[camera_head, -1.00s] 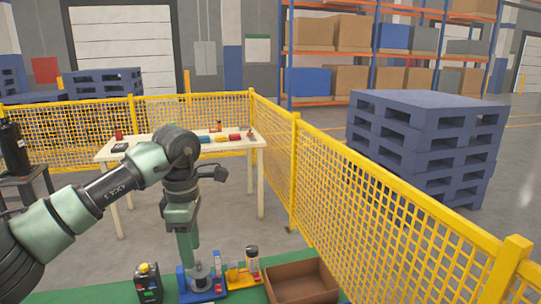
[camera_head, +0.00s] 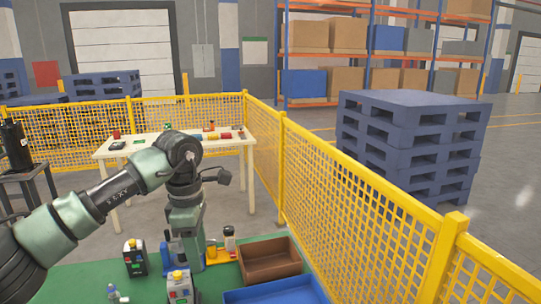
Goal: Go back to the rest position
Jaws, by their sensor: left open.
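My left arm comes in from the left and bends down at the wrist. My left gripper (camera_head: 193,262) hangs open, pointing down over the green-topped table (camera_head: 85,283). Its fingertips are small and hard to make out. A blue fixture (camera_head: 166,256) is partly hidden behind it. A control box with a yellow button (camera_head: 180,287) stands just in front of it, and a similar box (camera_head: 134,258) stands to its left. My right gripper is not in view.
A brown open box (camera_head: 270,262) and a blue tray (camera_head: 275,295) lie right of the gripper. Small yellow parts and a dark-capped jar (camera_head: 229,240) stand behind it. A yellow mesh fence (camera_head: 350,215) runs along the right. A white table (camera_head: 225,147) with small items stands beyond.

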